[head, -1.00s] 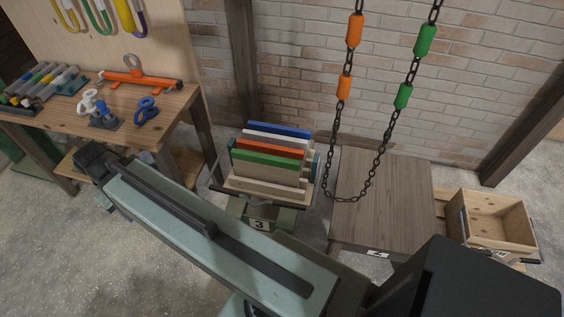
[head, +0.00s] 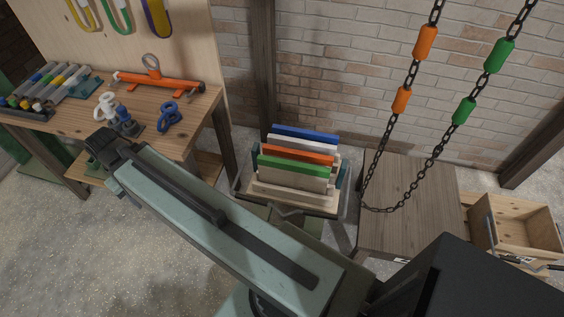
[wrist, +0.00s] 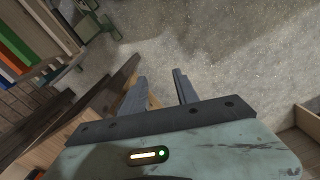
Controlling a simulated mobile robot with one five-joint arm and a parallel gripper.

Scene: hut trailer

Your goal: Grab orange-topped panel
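The orange-topped panel (head: 297,154) stands upright in a rack (head: 341,202), between a green-topped panel (head: 292,167) in front and white and blue-topped panels (head: 305,134) behind. In the wrist view the orange edge (wrist: 14,57) shows at the far left, beside green and blue edges. My gripper (wrist: 160,76) is open and empty, its two dark fingers apart over bare floor. It is to the side of the panels, not touching them. In the head view my arm crosses the foreground, and the gripper's fingers cannot be made out.
A workbench (head: 183,98) with tools stands at the left. A wooden table (head: 410,190) stands right of the rack, with a chain (head: 372,160) hanging in front of it. An open wooden crate (head: 530,224) is at the far right. The floor at lower left is clear.

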